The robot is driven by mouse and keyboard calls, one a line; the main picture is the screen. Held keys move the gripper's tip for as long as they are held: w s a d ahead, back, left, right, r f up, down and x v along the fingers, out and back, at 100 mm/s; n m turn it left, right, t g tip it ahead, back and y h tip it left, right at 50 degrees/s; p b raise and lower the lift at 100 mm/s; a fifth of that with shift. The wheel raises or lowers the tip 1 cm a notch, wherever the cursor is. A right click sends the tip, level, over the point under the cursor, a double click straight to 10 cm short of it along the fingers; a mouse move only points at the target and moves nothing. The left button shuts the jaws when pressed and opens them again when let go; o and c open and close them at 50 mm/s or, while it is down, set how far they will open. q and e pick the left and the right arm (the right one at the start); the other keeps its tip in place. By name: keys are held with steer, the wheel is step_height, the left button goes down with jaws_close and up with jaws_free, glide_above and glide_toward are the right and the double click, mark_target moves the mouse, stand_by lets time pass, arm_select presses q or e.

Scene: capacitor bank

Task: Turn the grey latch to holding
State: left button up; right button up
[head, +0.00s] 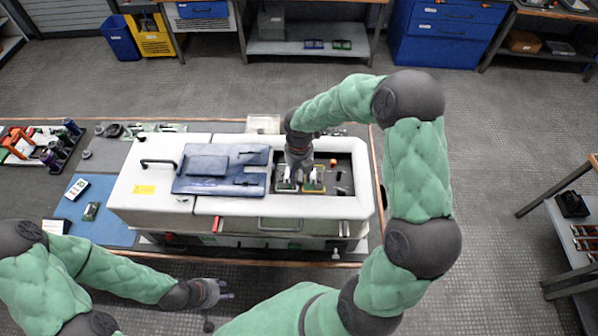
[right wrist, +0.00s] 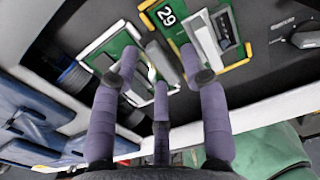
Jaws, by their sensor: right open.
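My right gripper (head: 300,172) is over the dark recessed bay at the right of the white cabinet (head: 240,207). In the right wrist view my right gripper (right wrist: 160,75) is open, its purple fingers spread above two green modules. A grey block (right wrist: 162,62) shows between the fingertips; contact cannot be told. A dark grey knob-like part (right wrist: 303,37) sits at the right, beside a small label, clear of the fingers. I cannot tell for certain which grey part is the latch. My left gripper (head: 222,292) is open and empty in front of the cabinet.
The green module marked 29 (right wrist: 165,17) has a yellow edge. A blue folded cover (head: 215,178) lies on the cabinet left of the bay. A blue mat (head: 103,222) with small items and a tool rack (head: 38,145) are at the left. The floor around is clear.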

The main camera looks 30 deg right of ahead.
jaws_close()
